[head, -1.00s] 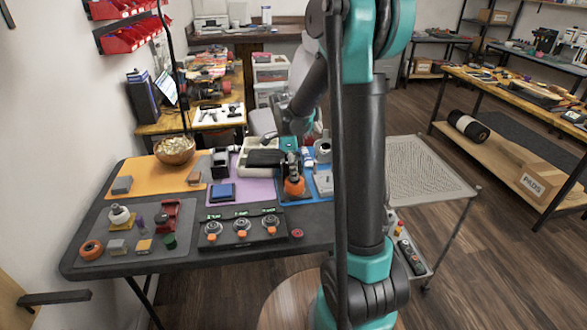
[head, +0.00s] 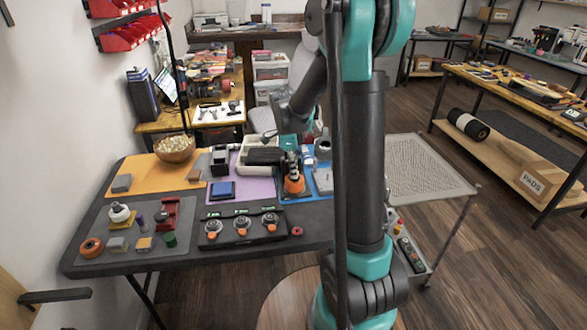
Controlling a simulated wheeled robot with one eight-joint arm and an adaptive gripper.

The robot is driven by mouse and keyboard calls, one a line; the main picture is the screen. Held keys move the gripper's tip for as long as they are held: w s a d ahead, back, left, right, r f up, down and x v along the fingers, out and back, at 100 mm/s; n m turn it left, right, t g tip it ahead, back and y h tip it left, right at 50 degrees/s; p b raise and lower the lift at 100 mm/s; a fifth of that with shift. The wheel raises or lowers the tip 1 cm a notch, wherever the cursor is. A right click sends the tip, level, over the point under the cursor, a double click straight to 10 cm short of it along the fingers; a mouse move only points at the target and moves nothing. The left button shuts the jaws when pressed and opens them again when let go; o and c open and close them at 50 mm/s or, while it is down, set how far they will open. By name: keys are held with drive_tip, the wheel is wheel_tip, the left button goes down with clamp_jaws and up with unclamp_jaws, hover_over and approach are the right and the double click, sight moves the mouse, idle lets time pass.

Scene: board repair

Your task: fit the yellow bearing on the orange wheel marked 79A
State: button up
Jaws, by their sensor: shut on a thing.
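My gripper (head: 292,169) points down over the blue mat (head: 323,178) at the right of the near table. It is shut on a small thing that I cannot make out. An orange wheel (head: 295,187) stands directly below the fingers, touching or very near them. Its 79A mark is not readable. Another orange wheel (head: 91,247) lies on the grey mat at the left front. I cannot pick out the yellow bearing with certainty.
A black tray (head: 257,237) with several round metal parts with orange bits lies at the front. The grey mat (head: 107,258) holds several small parts. A bowl (head: 175,148) stands at the back left. A grey box (head: 324,150) stands close right of my gripper.

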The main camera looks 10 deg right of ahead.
drive_tip(key=shift+f, duration=0.7)
idle(2.0)
drive_tip(key=shift+s+f, duration=0.1)
drive_tip(key=shift+f, duration=0.05)
idle(0.5)
drive_tip(key=o, duration=1.6)
drive_tip(key=shift+w+r, duration=0.2)
drive_tip(key=shift+r, duration=1.1)
drive_tip(key=c, duration=0.3)
drive_tip(key=o, duration=0.3)
drive_tip(key=shift+r, duration=2.2)
drive_tip(key=shift+s, duration=0.15)
